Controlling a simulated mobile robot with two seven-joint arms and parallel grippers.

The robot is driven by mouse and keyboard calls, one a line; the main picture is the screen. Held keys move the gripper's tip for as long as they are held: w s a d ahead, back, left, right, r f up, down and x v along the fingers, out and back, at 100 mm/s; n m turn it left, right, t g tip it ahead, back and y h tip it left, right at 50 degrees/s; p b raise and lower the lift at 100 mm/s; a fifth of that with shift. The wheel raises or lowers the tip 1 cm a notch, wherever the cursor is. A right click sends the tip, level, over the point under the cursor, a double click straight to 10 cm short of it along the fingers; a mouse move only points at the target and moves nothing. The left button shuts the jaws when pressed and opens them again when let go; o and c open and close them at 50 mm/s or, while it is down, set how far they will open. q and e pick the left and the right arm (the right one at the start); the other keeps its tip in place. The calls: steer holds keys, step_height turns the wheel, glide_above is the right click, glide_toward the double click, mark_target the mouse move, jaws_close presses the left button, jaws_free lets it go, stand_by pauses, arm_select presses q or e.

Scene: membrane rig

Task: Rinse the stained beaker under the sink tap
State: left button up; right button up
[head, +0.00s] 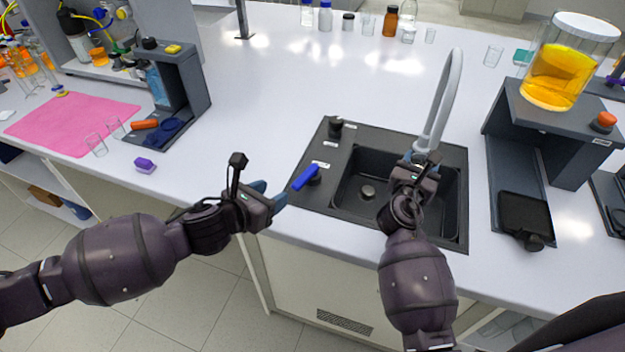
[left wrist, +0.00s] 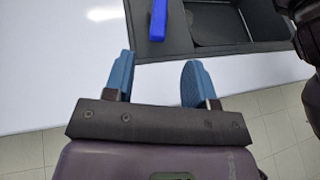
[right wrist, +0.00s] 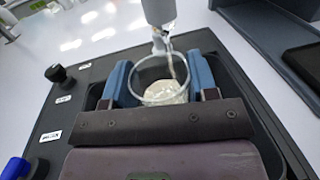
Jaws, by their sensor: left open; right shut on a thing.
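The beaker (right wrist: 163,84) is clear glass with pale, cloudy content at its bottom. My right gripper (right wrist: 160,82) is shut on it and holds it over the sink basin (head: 357,196), under the tap (head: 445,100). A thin clear stream runs from the spout (right wrist: 158,12) into the beaker's mouth. In the head view my right gripper (head: 421,160) largely hides the beaker. My left gripper (head: 270,194) is open and empty, left of the sink at the counter's front edge. The blue tap lever (head: 305,177) is just beyond it, apart from the fingers (left wrist: 158,78).
A black knob (head: 335,127) stands on the sink's back left. A dark stand with a jar of orange liquid (head: 556,75) is at right. A pink mat (head: 75,124), glassware and a purple sponge (head: 145,165) lie at left. The counter between is clear.

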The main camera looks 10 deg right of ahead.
arm_select(q)
steer(key=shift+c, duration=0.3)
steer(key=c, duration=0.7)
steer(key=shift+w+d+r, duration=0.1)
steer(key=shift+d+r, duration=0.05)
steer(key=shift+r, duration=0.05)
jaws_close()
steer(key=w+d+r+n+t, duration=0.2)
steer(key=w+r+n, duration=0.2)
steer(key=w+r, duration=0.5)
steer(key=w+a+f+n+g+y, duration=0.2)
steer(key=w+a+n+g+y, duration=0.2)
steer(key=w+n, duration=0.8)
steer(key=s+a+f+n+g+h, duration=0.1)
steer(key=s+f+n+g, duration=0.3)
steer(key=n, duration=1.4)
steer(key=s+a+g, duration=0.1)
steer(key=s+g, duration=0.3)
steer(key=shift+n+h, duration=0.3)
steer(key=shift+h, duration=0.1)
